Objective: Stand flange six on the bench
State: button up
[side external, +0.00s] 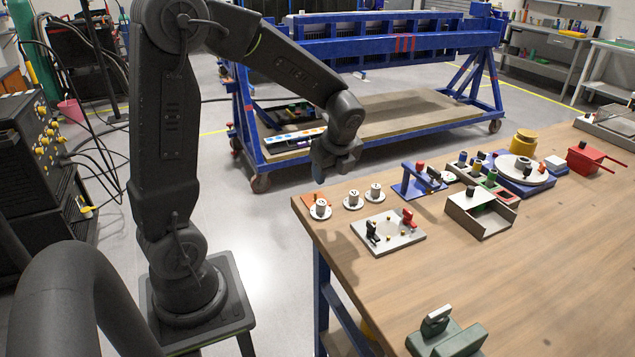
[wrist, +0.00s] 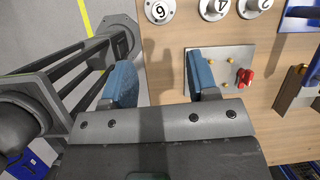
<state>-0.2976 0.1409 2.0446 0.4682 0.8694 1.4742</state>
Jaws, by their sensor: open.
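Flange six (wrist: 160,10), a white disc with a grey hub marked 6, sits on the wooden bench close to its edge. It is cut by the top of the wrist view. In the side view I take it to be the leftmost flange (side external: 320,210), resting disc down with its hub up. A flange marked 4 (wrist: 213,7) and a third flange (wrist: 255,5) sit in line with it. My gripper (wrist: 162,72) is open and empty, with bench edge and bare wood between its blue fingers. In the side view my gripper (side external: 325,172) hangs above the bench corner, apart from the flanges.
A grey plate with red and black clamps (side external: 390,236) lies beside the flanges. A blue stand (side external: 418,182) and an open metal box (side external: 480,218) are to the right. A green fixture (side external: 445,338) stands at the front. Bare bench (side external: 540,270) lies at the right front.

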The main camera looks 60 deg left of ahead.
jog(key=s+d+r+n+t+h, duration=0.2)
jog(key=s+d+r+n, duration=0.3)
jog(key=s+d+n, duration=0.2)
jog(key=s+d+r+n+t+h, duration=0.2)
jog(key=s+d+n, duration=0.4)
jog(key=d+n, duration=0.3)
notch_tip(320, 180, up, 3)
jog(key=shift+s+d+f+n+t, duration=0.1)
jog(key=shift+s+d+n+t, duration=0.3)
jog(key=shift+d+t, duration=0.15)
